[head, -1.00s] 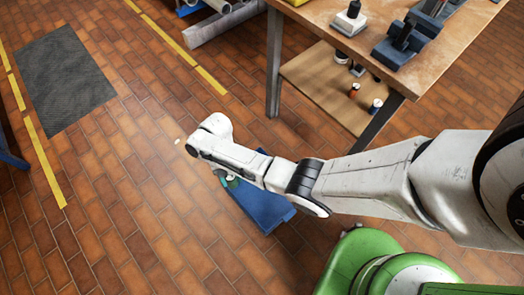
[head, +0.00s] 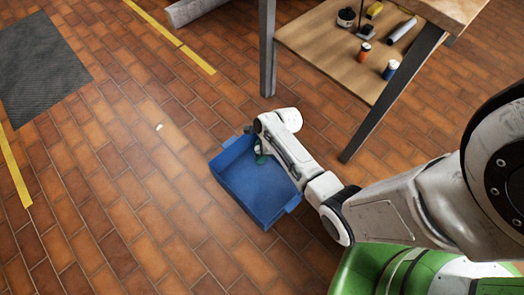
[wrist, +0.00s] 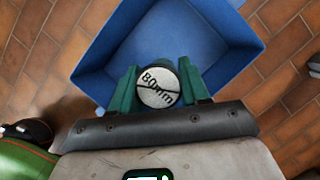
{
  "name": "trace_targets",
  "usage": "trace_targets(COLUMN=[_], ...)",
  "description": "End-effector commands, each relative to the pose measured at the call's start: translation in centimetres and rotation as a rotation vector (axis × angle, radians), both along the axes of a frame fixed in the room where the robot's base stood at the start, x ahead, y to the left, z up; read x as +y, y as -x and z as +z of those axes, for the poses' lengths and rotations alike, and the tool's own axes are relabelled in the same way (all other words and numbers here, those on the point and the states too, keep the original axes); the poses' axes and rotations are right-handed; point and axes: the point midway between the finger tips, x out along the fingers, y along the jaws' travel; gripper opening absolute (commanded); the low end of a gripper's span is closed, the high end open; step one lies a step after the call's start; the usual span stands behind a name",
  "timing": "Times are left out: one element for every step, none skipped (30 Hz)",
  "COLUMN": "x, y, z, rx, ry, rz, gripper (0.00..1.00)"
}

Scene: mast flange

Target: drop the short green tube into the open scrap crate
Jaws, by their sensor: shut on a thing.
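The open blue scrap crate (head: 252,195) stands on the brick floor. In the head view my gripper (head: 261,156) shows in front of the crate's upper right part. In the wrist view the crate (wrist: 112,42) lies beyond the tube, its bare blue floor visible. The height of the tube above the crate cannot be told.
A workbench with a lower wooden shelf (head: 325,45) stands at the upper right, its metal leg (head: 267,50) close to my gripper. A small white bit (head: 159,127) lies on the floor. A grey mat (head: 38,70) lies at the left.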

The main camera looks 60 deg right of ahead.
Motion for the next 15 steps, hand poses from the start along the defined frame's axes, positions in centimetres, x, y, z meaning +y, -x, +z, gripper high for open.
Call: trace_targets(x=[-0.3,-0.4,-0.6,-0.6,-0.7,-0.7,-0.7,-0.7,-0.7,-0.7,-0.7,-0.7,-0.7,-0.7,-0.7], y=[0.2,0.3,0.3,0.4,0.4,0.4,0.4,0.4,0.4,0.4,0.4,0.4,0.4,0.4,0.4], z=[-0.7,-0.8,-0.8,-0.9,-1.0,-1.1,-1.2,-1.3,-1.6,-1.8,-2.1,-2.4,-2.7,-3.0,-3.5], rx=[0.0,0.001,0.0,0.0,-0.001,0.0,0.0,0.0,0.0,0.001,0.001,0.001,0.001,0.001,0.001], ry=[0.0,0.001,0.001,0.0,0.001,0.0,0.0,0.0,0.0,0.001,0.001,0.0,0.0,0.0,0.0], rz=[-0.027,-0.041,-0.053,-0.06,-0.063,-0.066,-0.067,-0.066,-0.066,-0.065,-0.065,-0.064,-0.064,-0.064,-0.064], gripper=[0.13,0.13,0.13,0.13,0.13,0.13,0.13,0.13,0.13,0.13,0.13,0.13,0.13,0.13,0.13])
